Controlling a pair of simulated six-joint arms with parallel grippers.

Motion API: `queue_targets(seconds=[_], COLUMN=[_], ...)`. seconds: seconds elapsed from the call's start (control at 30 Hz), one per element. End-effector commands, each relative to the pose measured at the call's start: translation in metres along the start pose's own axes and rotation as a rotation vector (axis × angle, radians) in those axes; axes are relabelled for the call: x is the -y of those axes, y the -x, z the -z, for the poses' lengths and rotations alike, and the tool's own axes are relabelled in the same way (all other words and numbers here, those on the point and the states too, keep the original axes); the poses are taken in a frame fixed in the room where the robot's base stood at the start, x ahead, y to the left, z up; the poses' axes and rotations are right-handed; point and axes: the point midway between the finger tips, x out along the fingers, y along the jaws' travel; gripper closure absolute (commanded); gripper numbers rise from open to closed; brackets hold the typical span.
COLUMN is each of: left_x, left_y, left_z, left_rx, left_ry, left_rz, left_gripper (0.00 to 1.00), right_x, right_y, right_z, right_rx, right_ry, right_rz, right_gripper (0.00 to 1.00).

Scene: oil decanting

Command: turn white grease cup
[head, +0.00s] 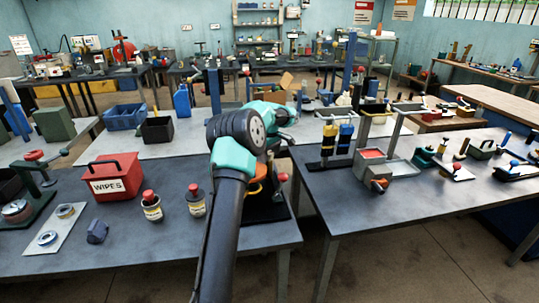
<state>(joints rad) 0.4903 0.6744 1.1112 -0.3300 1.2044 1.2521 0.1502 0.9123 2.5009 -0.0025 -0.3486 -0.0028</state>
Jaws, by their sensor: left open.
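I cannot pick out the white grease cup; my left arm covers much of the near table's right end. There, an orange part (258,179) and a red knob (283,177) show beside my arm, over a dark base (268,212). My left gripper (282,150) is above this spot, open, its fingers largely hidden behind my own wrist and too small to see clearly. Whether it touches anything cannot be told. My right gripper is out of view.
A red WIPES box (113,178) and two red-capped bottles (151,206) (196,200) stand left of my arm. The right table (345,203) is separated by a gap.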

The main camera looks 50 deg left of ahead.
Motion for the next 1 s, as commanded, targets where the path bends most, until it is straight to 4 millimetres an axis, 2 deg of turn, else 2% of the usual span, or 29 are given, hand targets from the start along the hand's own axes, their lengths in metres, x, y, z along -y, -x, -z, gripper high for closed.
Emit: queue_targets(seconds=[0.07, 0.57, 1.0], left_x=[0.0, 0.0, 0.0002], left_y=[0.0001, 0.0002, 0.0003], left_z=[0.0, 0.0, 0.0], left_rx=[0.0, 0.0, 0.0], left_ry=[0.0, 0.0, -0.074], left_rz=[0.0, 0.0, 0.0], left_gripper=[0.33, 0.8, 0.8], right_x=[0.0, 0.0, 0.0], right_y=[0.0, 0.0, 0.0], right_z=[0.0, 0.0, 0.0], right_rx=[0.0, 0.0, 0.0], right_ry=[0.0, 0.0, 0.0], right_rz=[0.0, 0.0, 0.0], right_gripper=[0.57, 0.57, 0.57])
